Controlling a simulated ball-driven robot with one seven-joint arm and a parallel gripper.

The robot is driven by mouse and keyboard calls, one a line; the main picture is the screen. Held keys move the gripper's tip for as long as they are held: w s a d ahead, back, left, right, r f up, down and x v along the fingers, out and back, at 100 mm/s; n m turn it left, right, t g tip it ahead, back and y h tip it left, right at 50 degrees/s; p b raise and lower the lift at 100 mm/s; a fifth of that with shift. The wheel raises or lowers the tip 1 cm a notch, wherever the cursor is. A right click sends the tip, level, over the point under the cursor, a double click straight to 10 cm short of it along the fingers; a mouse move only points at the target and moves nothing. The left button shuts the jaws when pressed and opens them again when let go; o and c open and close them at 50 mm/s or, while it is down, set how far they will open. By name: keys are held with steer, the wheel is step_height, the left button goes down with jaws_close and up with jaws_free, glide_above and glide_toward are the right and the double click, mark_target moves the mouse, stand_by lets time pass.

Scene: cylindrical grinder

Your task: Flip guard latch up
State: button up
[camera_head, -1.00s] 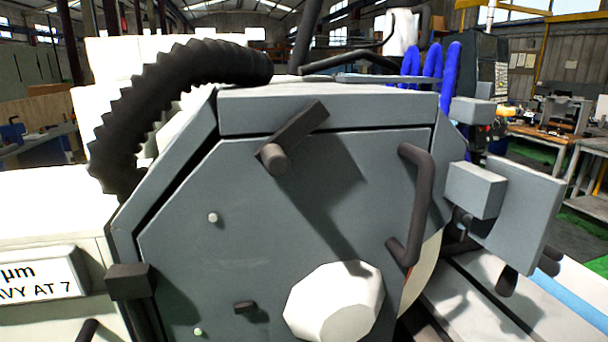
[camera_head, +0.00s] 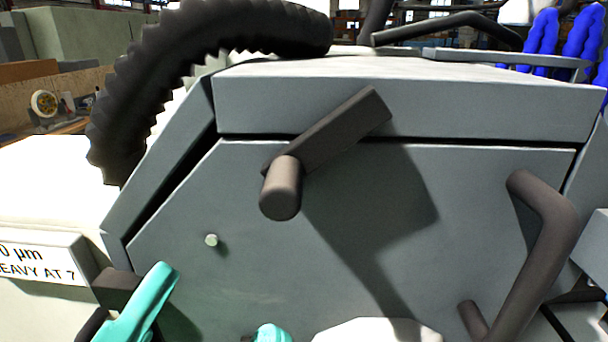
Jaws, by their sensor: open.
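The guard is a grey angular housing with a flat front door (camera_head: 400,230). The latch (camera_head: 325,140) is a dark bar near the door's top edge, slanting up to the right across the gap, with a round peg (camera_head: 281,190) sticking out at its lower left end. My gripper (camera_head: 215,305) shows at the bottom left as two teal fingers set apart, open and empty. It is below the latch and does not touch it. The rest of the gripper is below the frame.
A dark bent door handle (camera_head: 545,215) sticks out at the right. A small pale knob (camera_head: 211,240) stands on the door's left. A white rounded hub (camera_head: 375,332) is at the bottom. A black ribbed hose (camera_head: 190,60) arches over the upper left. A white label (camera_head: 40,262) is at the left.

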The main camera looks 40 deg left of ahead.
mark_target(272, 206)
steer(key=p+x, duration=0.3)
steer(key=x, duration=0.6)
steer(key=shift+w+r, duration=0.15)
steer(key=shift+w+a+p, duration=0.25)
steer(key=shift+w+p, duration=0.05)
steer(key=shift+w, duration=0.3)
steer(key=shift+c, duration=0.2)
steer(key=shift+r, duration=0.1)
jaws_close()
